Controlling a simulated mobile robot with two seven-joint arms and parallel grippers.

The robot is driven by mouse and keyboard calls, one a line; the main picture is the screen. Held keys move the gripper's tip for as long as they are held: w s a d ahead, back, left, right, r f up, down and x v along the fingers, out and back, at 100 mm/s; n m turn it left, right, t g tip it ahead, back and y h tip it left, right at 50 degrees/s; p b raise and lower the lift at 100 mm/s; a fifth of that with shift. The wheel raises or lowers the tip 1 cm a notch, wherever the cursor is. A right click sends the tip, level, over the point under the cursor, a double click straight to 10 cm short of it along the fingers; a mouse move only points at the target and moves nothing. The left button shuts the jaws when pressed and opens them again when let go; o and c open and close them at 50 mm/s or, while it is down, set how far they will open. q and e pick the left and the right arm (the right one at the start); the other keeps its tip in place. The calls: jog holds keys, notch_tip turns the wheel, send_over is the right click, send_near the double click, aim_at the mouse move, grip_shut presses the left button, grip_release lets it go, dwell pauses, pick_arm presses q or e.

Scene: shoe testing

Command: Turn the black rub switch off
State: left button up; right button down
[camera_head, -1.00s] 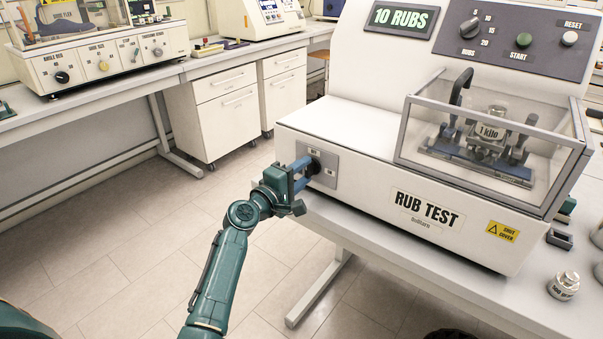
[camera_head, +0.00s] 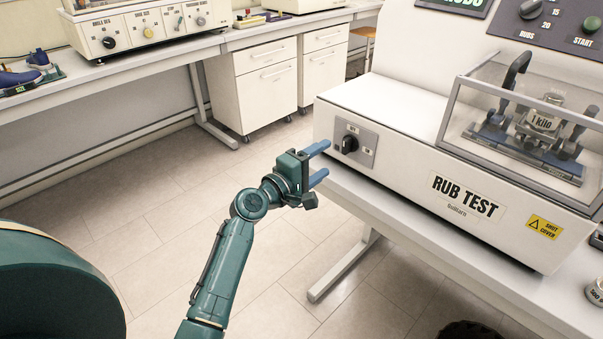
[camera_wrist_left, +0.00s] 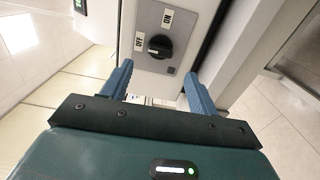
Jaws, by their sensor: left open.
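The black rub switch (camera_head: 350,144) is a round knob on a grey plate on the left part of the white rub test machine (camera_head: 398,110). In the left wrist view the black knob (camera_wrist_left: 160,46) has an OFF label at its left and an ON label above. Its grip bar looks roughly level, with a pale mark at the OFF side. My left gripper (camera_head: 319,163) is open and empty, with blue fingers pointing at the plate. It is in front of the switch and apart from it. My right gripper is not in view.
A clear cover (camera_head: 530,120) encloses the 1 kilo weight rig on the machine. The machine stands on a white table. Another bench with a test machine (camera_head: 150,25) and a blue shoe (camera_head: 20,78) is at the back left. Open floor lies below my left arm.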

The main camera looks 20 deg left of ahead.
pick_arm(q)
jog(key=v, duration=0.6)
jog(key=shift+s+b, duration=0.3)
jog(key=shift+s, duration=0.05)
jog(key=s+d+f+m+g+y+p, duration=0.1)
jog(key=s+d+f+m+g, duration=0.2)
jog(key=s+f+m, duration=0.5)
jog(key=s+d+f+m+g+y+p, duration=0.1)
jog(key=s+d+f+m+g, duration=0.2)
jog(key=s+d+f+m, duration=0.3)
jog(key=s+f+m, duration=0.3)
jog(key=s+f, duration=0.3)
jog(key=s, duration=0.1)
jog(key=shift+s+y, duration=0.4)
jog(key=shift+d+f, duration=0.1)
jog(key=shift+d, duration=0.05)
